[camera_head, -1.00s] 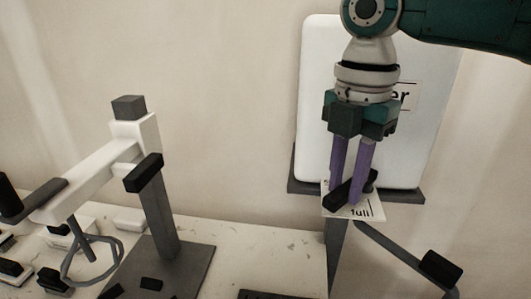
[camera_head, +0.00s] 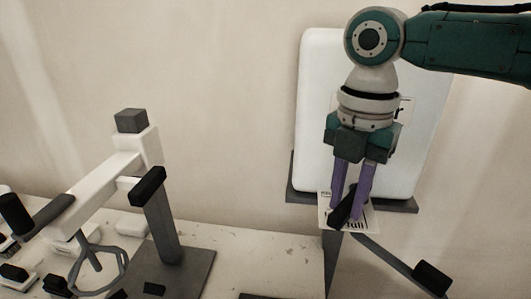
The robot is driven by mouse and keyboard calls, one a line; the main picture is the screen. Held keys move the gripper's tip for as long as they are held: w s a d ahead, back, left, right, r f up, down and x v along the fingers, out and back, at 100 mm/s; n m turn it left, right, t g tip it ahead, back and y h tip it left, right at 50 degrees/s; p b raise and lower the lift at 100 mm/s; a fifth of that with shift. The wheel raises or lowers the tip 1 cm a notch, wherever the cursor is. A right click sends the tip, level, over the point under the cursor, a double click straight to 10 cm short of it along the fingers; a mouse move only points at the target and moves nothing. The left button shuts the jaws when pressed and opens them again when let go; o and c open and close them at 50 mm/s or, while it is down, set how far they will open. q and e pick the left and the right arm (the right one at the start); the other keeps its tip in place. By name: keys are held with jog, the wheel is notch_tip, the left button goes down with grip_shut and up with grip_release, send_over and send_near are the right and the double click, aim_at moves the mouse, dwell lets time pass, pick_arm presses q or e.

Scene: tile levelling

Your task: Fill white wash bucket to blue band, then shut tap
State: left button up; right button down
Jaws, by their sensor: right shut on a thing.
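My right gripper (camera_head: 351,208) points down in front of the white tank (camera_head: 318,95) on the wall. Its two purple fingers are shut on a black tap handle (camera_head: 342,214) at the tank's lower edge. A white card (camera_head: 329,202) with the word "full" partly readable sits behind the handle and is partly covered by it. The wash bucket and its blue band are not in view, nor is any water. My left gripper is not in view.
A grey bar with a black end grip (camera_head: 433,278) slopes down right below the tank. At left, a white and grey stand (camera_head: 163,220) with a whisk-like tool (camera_head: 97,268) and black-gripped arms stands on a pale worktop (camera_head: 250,245). Small black-and-white items lie at far left.

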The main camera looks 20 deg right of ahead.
aim_at(346, 205)
jog(key=c, duration=0.7)
grip_release()
jog(key=shift+r, duration=0.15)
notch_tip(346, 205, up, 10)
jog(key=shift+f+b, duration=0.15)
jog(key=shift+b, duration=0.5)
